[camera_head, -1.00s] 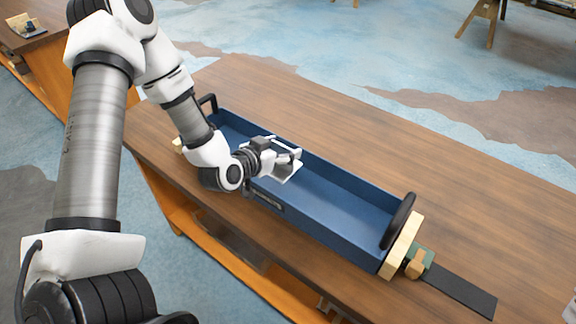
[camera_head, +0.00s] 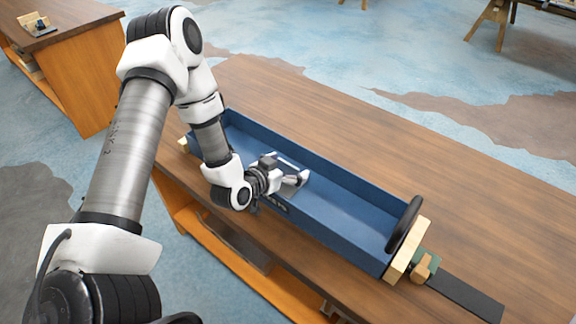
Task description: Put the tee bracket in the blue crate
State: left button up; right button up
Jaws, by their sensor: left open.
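The long blue crate (camera_head: 345,209) lies on the wooden table, with a black handle at its right end. My left gripper (camera_head: 300,179) reaches into or just over the crate's middle from the front side, and its jaws are open. A pale grey flat piece (camera_head: 289,161), which looks like the tee bracket, shows just behind the gripper inside the crate. The gripper partly hides it, so I cannot tell its whole shape or whether it touches the jaws. My right gripper is not in view.
A pale wood block (camera_head: 407,249), a small green piece with a wooden part (camera_head: 424,266) and a flat black strip (camera_head: 466,297) sit at the crate's right end. The wooden table (camera_head: 400,140) behind the crate is clear. Another bench (camera_head: 75,60) stands back left.

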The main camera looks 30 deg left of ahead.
pick_arm(q)
jog(key=shift+r, duration=0.1)
jog(key=shift+r, duration=0.15)
jog(key=p+v, duration=0.1)
jog(key=v, duration=0.8)
jog(key=shift+s+a+r, duration=0.1)
jog(key=shift+r, duration=0.05)
jog(key=p+v, duration=0.2)
jog(key=p, duration=0.1)
jog(key=shift+s, duration=0.35)
